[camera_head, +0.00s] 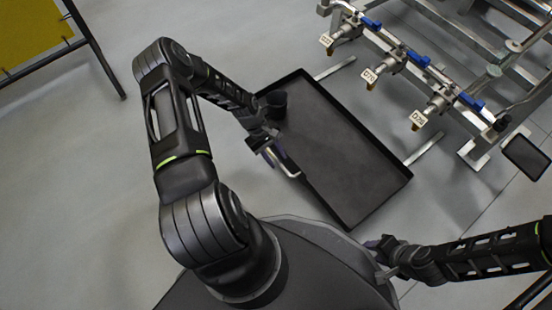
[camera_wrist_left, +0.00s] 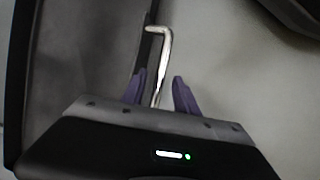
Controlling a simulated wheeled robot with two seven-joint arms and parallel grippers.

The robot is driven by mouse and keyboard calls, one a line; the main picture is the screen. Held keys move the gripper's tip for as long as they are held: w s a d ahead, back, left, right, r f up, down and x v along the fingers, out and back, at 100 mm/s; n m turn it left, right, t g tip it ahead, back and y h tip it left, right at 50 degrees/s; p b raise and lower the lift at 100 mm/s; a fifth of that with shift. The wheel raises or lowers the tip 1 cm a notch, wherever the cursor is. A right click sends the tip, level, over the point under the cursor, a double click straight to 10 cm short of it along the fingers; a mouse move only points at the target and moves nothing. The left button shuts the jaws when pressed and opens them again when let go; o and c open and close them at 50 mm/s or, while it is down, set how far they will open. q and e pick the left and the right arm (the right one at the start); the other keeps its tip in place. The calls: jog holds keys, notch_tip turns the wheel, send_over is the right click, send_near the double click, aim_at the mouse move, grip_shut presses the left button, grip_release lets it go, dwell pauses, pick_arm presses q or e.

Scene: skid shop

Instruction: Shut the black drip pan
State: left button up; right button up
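The black drip pan (camera_head: 345,165) is a shallow rectangular tray. It stands pulled out on rails from under the pipe skid, empty apart from a dark round object at its far left corner. A pale metal bar handle (camera_head: 289,169) is on its left side. My left gripper (camera_head: 271,155) is at this handle. In the left wrist view, the bent handle (camera_wrist_left: 158,65) lies between the two purple fingers of the left gripper (camera_wrist_left: 160,95), with a gap visible on each side. My right gripper (camera_head: 384,248) is beyond the pan's near corner, apart from it; its fingers are not clear.
The skid frame (camera_head: 485,60) with blue-handled valves (camera_head: 385,62) and hanging tags stands at the back right. A dark tablet-like panel (camera_head: 526,157) is at the right. A yellow panel in a dark frame (camera_head: 35,35) is at the upper left. The floor at left is clear.

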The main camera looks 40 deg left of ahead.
pick_arm(q)
jog(key=shift+f, duration=0.1)
jog(key=shift+c, duration=0.3)
grip_shut()
dwell(1.1)
